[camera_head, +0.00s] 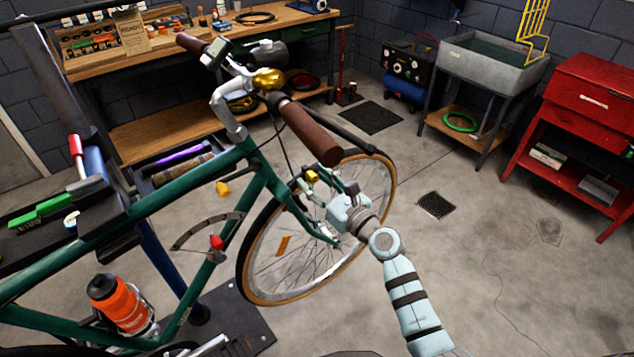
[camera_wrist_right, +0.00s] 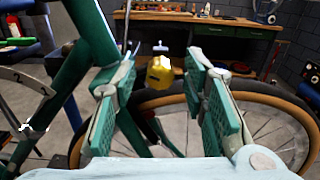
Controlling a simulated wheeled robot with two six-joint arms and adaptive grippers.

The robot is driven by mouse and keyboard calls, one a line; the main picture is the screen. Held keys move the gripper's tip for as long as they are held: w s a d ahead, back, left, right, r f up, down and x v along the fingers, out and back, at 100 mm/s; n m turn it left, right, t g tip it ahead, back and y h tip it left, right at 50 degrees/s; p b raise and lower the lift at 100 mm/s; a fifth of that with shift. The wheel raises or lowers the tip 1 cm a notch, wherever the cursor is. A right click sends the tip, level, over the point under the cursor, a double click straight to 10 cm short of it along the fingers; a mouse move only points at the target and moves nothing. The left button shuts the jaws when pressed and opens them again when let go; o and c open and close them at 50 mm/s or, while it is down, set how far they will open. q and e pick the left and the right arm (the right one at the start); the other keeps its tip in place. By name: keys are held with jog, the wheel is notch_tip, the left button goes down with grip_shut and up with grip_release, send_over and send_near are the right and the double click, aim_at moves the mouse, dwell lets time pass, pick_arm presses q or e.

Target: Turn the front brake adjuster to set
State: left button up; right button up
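The green bicycle (camera_head: 150,205) stands in the middle, its front wheel (camera_head: 300,250) toward the right. A small yellow knob, seemingly the front brake adjuster (camera_head: 312,176), is by the fork above the front tyre. It also shows in the right wrist view (camera_wrist_right: 159,74), between and beyond the finger pads. My right gripper (camera_head: 328,194) is open beside the wheel, close to this knob; no clear contact shows. In the right wrist view, its two green-padded fingers (camera_wrist_right: 160,92) are spread with a gap on both sides of the knob. My left gripper is not in view.
A curved scale (camera_head: 208,222) with a red knob (camera_head: 216,242) is by the frame. Another yellow piece (camera_head: 223,188) is above it. The brown handlebar grip (camera_head: 312,133) overhangs my right gripper. A workbench (camera_head: 160,125) stands behind.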

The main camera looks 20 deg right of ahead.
grip_shut()
jog(key=shift+n, duration=0.3)
